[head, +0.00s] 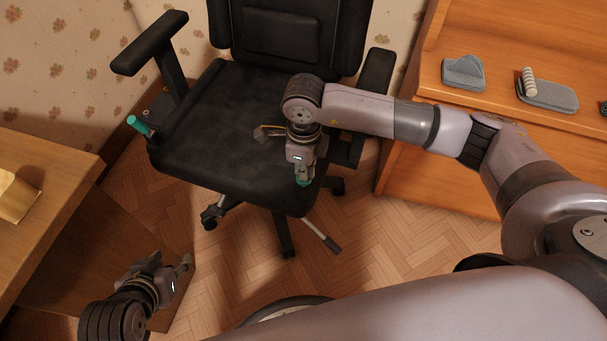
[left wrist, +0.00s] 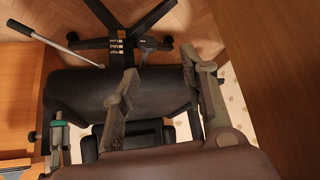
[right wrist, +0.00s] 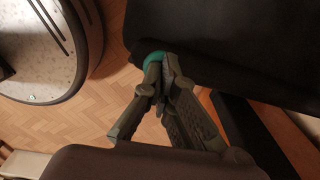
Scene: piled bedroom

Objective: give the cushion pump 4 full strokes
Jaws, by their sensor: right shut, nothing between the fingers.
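A teal rounded piece, likely the cushion pump (head: 303,183), shows at the front right edge of the black office chair's seat (head: 235,115). It also shows in the right wrist view (right wrist: 151,58). My right gripper (head: 301,172) points down there, its fingers closed together with the tips at the teal piece. They hide part of it, and I cannot tell how far it is pressed. A teal cylinder (head: 138,125) sticks out at the seat's left side. My left gripper (head: 186,265) is empty, low at the left, away from the chair; its fingers (left wrist: 160,80) stand apart.
A lever with a dark grip (head: 324,236) sticks out below the seat. A wooden desk (head: 50,185) stands at the left with a gold object (head: 16,196). A wooden dresser (head: 480,115) with grey items stands at the right. Parquet floor (head: 375,250) lies bare in front.

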